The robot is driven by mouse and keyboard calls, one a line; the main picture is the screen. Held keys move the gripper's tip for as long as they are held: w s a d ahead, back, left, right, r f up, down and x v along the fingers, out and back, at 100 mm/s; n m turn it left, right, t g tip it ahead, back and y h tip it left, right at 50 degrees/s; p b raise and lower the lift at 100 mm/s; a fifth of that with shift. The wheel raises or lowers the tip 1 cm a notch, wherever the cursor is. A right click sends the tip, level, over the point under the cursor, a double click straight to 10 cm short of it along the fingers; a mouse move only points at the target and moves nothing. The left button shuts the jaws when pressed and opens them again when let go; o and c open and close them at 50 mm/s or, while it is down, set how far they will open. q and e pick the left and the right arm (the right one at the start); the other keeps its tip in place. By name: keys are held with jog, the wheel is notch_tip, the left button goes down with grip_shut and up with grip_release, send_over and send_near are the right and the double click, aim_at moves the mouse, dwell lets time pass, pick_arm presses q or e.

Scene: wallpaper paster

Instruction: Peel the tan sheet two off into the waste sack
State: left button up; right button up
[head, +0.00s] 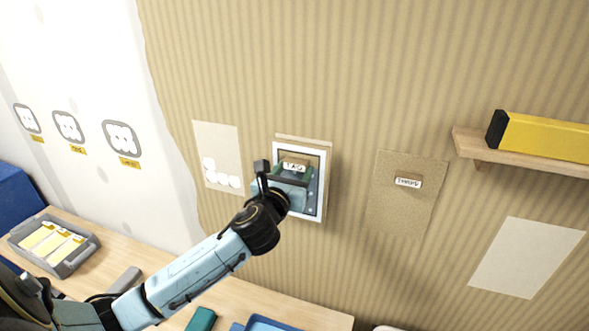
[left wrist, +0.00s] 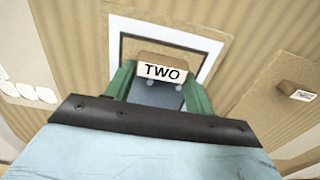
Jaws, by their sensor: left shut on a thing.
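Tan sheet two (head: 303,139) is on the striped wall, largely hidden behind a white square frame and my gripper. Its tan tab carries a label reading TWO (head: 294,165); the label also shows clearly in the left wrist view (left wrist: 162,72). My left gripper (head: 292,172) is at the wall, its green fingers on either side of the tab, shut on it. In the left wrist view the fingers (left wrist: 160,88) flank the label. My right gripper is not in view. I cannot clearly make out the waste sack; a dark blue thing (head: 14,202) stands at the left edge.
A tan sheet labelled THREE (head: 405,205) hangs to the right. Pale patches show at left (head: 218,150) and lower right (head: 525,258). A wooden shelf (head: 515,159) holds a yellow box (head: 550,137). A grey tray (head: 55,243) sits on the wooden bench (head: 135,255) below.

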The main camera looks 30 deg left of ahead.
pick_arm(q)
jog(key=shift+s+d, duration=0.1)
jog(key=shift+s, duration=0.3)
jog(key=shift+s, duration=0.15)
jog(key=shift+s+d+p, duration=0.1)
jog(key=shift+s+p, duration=0.25)
jog(key=shift+s, duration=0.1)
jog(key=shift+s, duration=0.2)
jog(key=p+v, duration=0.2)
jog(key=v, duration=0.5)
dwell(0.4)
jog(key=shift+d, duration=0.1)
jog(key=s+d+f+m+h+b, duration=0.2)
jog(key=d+f+h+b, duration=0.2)
jog(key=d+f+b, duration=0.6)
jog(key=shift+d+f+m, duration=0.3)
jog(key=shift+d+f, duration=0.1)
jog(key=shift+d, duration=0.45)
